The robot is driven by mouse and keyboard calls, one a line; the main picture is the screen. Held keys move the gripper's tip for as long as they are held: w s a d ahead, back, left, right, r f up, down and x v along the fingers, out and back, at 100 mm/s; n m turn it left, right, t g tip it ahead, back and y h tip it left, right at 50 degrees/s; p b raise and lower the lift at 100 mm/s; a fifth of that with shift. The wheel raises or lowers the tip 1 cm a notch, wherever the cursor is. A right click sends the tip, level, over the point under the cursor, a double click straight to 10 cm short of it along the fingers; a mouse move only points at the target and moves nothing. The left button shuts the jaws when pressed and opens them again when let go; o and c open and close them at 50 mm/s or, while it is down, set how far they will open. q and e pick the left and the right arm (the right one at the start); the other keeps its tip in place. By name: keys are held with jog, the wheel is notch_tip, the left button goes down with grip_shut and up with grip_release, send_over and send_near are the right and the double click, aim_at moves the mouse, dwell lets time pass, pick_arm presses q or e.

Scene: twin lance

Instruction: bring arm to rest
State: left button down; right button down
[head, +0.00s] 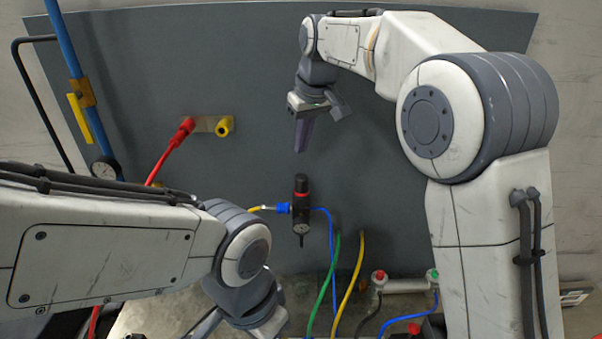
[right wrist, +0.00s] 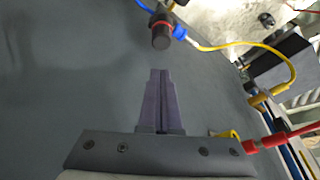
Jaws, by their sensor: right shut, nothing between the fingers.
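My right gripper (head: 300,149) hangs fingers down in front of the dark grey panel, above the black regulator, apart from it. Its dark fingers are together and empty; they also show shut in the right wrist view (right wrist: 158,72). My left arm comes in from the left in the head view, and its wrist bends down at the bottom edge. The left fingers are cut off below the frame, so their state does not show.
A black regulator (head: 301,206) has a blue fitting (head: 283,208) and hoses. A red plug (head: 184,129) sits beside a yellow socket (head: 225,126) on the panel (head: 370,150). Green (head: 325,283) and yellow (head: 350,283) hoses rise below. A blue pipe (head: 63,40) with a gauge stands left.

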jog(key=s+d+f+g+b, duration=0.1)
jog(key=s+f+b, duration=0.6)
jog(key=s+f, duration=0.7)
jog(key=s+d+f+n+g+b, duration=0.1)
jog(key=s+d+f+g+b, duration=0.1)
jog(key=s+f+b, duration=0.6)
jog(key=s+f, duration=0.3)
jog(key=s, duration=0.3)
jog(key=s+d+f, duration=0.1)
jog(key=s+f, duration=0.3)
jog(key=s, duration=0.3)
jog(key=shift+s+d+h, duration=0.2)
jog(key=shift+s+h, duration=0.1)
